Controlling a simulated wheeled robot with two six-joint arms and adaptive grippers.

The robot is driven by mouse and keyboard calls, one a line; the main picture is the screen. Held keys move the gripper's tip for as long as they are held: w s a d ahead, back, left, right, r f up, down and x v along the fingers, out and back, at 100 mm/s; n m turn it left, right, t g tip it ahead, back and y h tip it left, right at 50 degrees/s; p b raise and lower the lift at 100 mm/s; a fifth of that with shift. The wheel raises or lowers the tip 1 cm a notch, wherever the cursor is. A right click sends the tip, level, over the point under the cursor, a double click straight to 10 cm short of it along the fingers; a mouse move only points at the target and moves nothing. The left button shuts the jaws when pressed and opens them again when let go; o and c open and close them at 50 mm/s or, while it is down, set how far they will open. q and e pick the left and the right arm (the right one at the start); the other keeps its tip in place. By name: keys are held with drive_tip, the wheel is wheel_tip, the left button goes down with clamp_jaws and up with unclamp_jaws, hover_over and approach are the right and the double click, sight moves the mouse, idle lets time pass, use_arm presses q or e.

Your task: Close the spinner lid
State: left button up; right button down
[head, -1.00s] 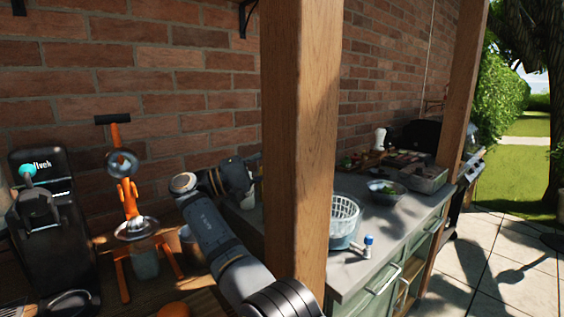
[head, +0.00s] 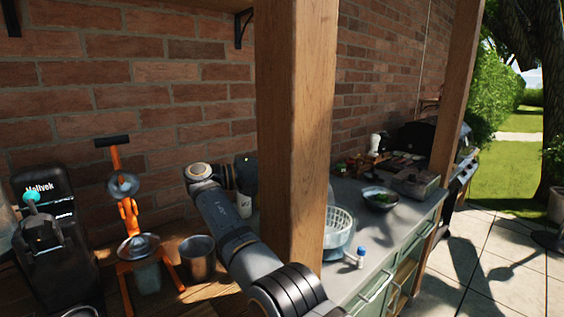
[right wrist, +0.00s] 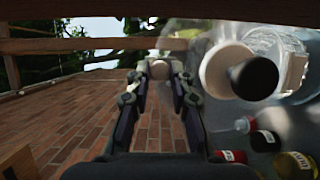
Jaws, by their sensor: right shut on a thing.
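The salad spinner (head: 338,240), a clear bowl with a white basket, stands on the grey counter in the head view, partly hidden by the wooden post. Its basket also shows at top right of the right wrist view (right wrist: 294,68). The spinner lid (right wrist: 226,72) is clear, with a white disc and black knob, and appears in front of the basket, apart from or touching it I cannot tell. My right gripper (right wrist: 160,72) is shut on a small pale round part that seems to belong to the lid. In the head view the post hides this gripper. My left gripper is out of view.
A thick wooden post (head: 292,130) stands close to my right arm. A juicer (head: 130,215) and a metal cup (head: 197,257) stand at left.

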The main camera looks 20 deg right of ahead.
drive_tip(key=shift+d, duration=0.1)
drive_tip(key=c, duration=1.2)
unclamp_jaws()
drive_tip(key=shift+o, duration=0.2)
